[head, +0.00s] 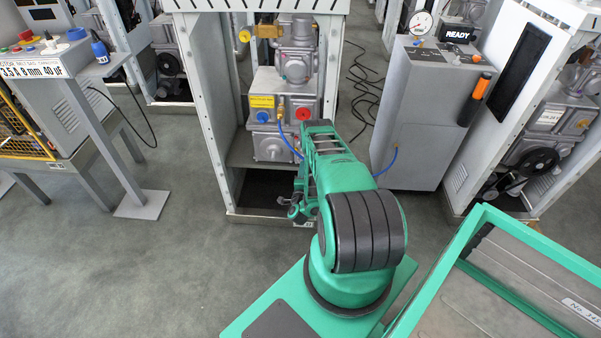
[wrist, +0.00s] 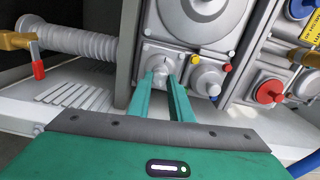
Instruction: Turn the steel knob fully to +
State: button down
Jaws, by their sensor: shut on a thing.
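The steel knob (wrist: 160,70) is a small grey knob on a square grey plate, low on the dispenser's grey housing in the wrist view. My gripper (wrist: 160,80) has its two green fingers on either side of the knob, shut on it. A short dark mark shows on the plate just above the knob; I cannot read a + or the knob's exact angle.
Beside the knob are a round grey fitting (wrist: 207,80), a red knob (wrist: 268,93) and a ribbed grey hose (wrist: 80,42). A grey cabinet (head: 415,115) with a READY sign stands right of the frame. Open floor (head: 120,260) lies to the left.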

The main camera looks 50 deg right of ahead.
jog(key=m, duration=1.5)
jog(key=shift+s+f, duration=0.15)
jog(key=shift+f, duration=0.1)
dwell(0.4)
jog(key=c, duration=1.7)
grip_release()
jog(key=shift+o, duration=0.6)
